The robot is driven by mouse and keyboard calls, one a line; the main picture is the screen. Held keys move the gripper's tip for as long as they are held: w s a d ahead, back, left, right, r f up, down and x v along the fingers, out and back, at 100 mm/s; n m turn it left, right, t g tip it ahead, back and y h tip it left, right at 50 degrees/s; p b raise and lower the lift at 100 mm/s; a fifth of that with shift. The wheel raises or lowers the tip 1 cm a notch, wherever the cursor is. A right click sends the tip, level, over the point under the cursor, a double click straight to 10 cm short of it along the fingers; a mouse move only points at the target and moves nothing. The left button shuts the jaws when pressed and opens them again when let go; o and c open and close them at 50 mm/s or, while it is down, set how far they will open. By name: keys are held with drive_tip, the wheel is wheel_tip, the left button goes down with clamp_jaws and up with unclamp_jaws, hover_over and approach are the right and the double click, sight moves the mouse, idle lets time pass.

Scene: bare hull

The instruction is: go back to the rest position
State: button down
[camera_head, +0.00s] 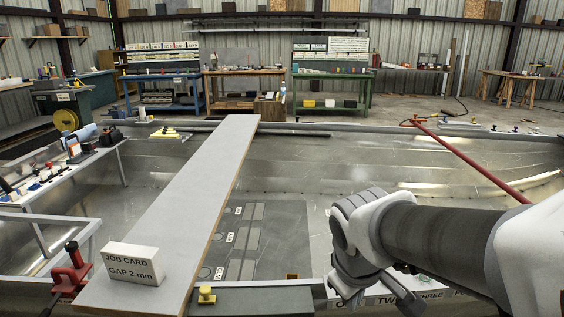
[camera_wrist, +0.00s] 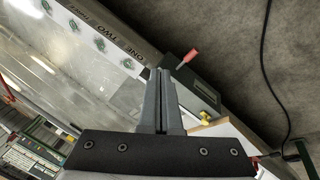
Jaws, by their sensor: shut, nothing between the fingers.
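My gripper (camera_wrist: 160,76) shows in the wrist view with its two grey fingers together and nothing between them. In the head view my arm reaches in from the right edge, and its wrist hangs over the near rim of the hull, beside the labelled strip. The fingers are hard to make out there. In the wrist view a red-handled tool (camera_wrist: 188,58) lies just past the fingertips, near a dark block; I cannot tell how far below it is.
A grey plank (camera_head: 185,215) spans the hull, bearing a white job card block (camera_head: 131,262). A red clamp (camera_head: 72,270) and a yellow knob (camera_head: 206,295) sit at the near edge. A red bar (camera_head: 470,160) slants behind my arm. The hull floor at centre right looks clear.

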drive_tip(key=s+d+r+m+t+y, duration=0.2)
drive_tip(key=s+r+m, duration=0.35)
drive_tip(key=s, duration=0.35)
wheel_tip(320, 180, up, 18)
drive_tip(key=m+p, duration=0.1)
drive_tip(key=p, duration=1.6)
drive_tip(key=shift+w+f+p, duration=0.15)
drive_tip(key=shift+f+p, duration=0.05)
drive_tip(key=shift+p, duration=0.2)
